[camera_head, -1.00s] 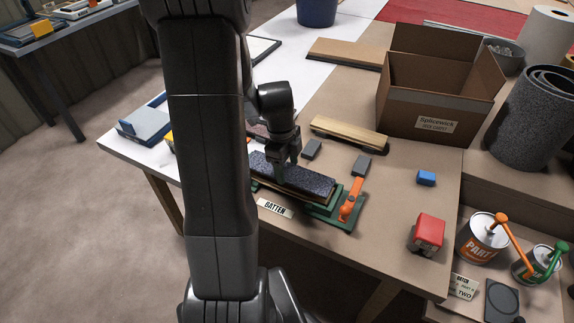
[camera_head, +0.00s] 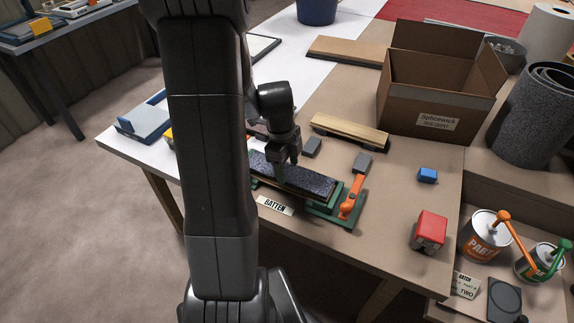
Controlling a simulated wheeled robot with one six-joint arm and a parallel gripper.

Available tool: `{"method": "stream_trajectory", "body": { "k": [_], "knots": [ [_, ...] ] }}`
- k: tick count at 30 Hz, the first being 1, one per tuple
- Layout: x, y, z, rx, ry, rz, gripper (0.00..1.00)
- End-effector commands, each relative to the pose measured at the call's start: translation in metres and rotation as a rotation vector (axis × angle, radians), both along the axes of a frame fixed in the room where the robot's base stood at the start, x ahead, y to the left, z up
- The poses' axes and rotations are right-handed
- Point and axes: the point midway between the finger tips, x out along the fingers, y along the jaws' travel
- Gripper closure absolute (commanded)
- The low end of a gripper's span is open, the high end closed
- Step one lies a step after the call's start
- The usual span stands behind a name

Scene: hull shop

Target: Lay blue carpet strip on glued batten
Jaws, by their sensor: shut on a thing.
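The carpet strip (camera_head: 308,181), dark blue-grey and speckled, lies lengthwise along the batten in a green fixture (camera_head: 325,210) with an orange-handled clamp (camera_head: 352,198). A "BATTEN" label (camera_head: 274,206) is on the table edge in front. My gripper (camera_head: 281,172) points down and is shut on the strip near the middle of its visible length. The strip looks level and low over the batten; I cannot tell whether it touches along its whole length. The batten is mostly covered by the strip, and my arm hides the left end of both.
A wooden piece (camera_head: 349,132) on dark supports and grey blocks (camera_head: 312,146) lie behind. An open cardboard box (camera_head: 435,100) stands at back right. A blue block (camera_head: 427,175) and a red block (camera_head: 429,230) sit at right. Paint-style cans (camera_head: 484,238) stand on a lower shelf.

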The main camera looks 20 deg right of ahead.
Motion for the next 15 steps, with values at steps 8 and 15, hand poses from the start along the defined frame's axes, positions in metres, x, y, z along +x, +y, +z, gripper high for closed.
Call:
{"method": "stream_trajectory", "body": {
  "k": [8, 15],
  "knots": [
    [0.0000, 0.0000, -0.0034, 0.000, 0.000, 0.000, 0.60],
    [0.0000, 0.0000, -0.0063, 0.000, 0.000, 0.000, 0.60]
  ]
}}
